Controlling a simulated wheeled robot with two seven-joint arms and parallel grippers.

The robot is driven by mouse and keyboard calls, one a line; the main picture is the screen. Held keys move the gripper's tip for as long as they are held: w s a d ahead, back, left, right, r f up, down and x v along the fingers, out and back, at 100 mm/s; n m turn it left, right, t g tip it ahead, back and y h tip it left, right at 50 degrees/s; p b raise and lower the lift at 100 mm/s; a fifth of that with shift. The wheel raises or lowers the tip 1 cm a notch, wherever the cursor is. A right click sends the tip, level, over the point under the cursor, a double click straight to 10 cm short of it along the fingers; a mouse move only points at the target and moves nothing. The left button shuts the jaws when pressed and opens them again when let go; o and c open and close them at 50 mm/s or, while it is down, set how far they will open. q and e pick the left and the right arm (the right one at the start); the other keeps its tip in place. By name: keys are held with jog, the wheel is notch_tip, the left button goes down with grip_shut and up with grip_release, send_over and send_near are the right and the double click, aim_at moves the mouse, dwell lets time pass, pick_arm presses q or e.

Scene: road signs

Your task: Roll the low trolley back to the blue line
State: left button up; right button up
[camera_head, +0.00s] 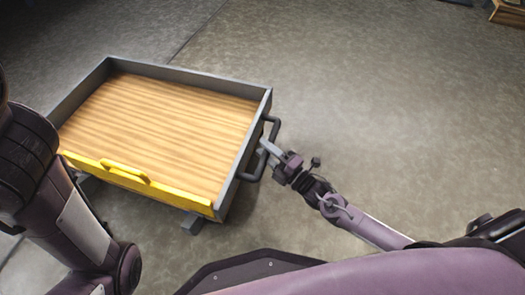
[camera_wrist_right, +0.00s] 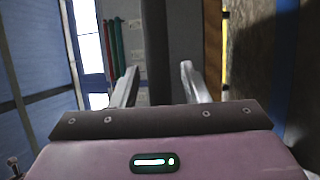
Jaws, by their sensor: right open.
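The low trolley (camera_head: 160,122) stands on the floor at the left of the head view. It has a wooden bed, grey rims and a yellow front edge with a yellow handle (camera_head: 125,171). A dark bar handle (camera_head: 274,128) sticks out from its right side. My right gripper (camera_head: 266,148) is at this dark handle, overlapping it in the picture; I cannot tell whether they touch. My left gripper is out of view. I see no blue line on the floor.
The grey floor (camera_head: 390,110) right of and behind the trolley is clear. A wooden object (camera_head: 508,12) sits at the far top right corner. A dark floor seam runs behind the trolley. The wrist view shows a blue panelled surface (camera_wrist_right: 35,70) at the left.

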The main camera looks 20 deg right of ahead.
jog(key=shift+x, duration=0.8)
grip_shut()
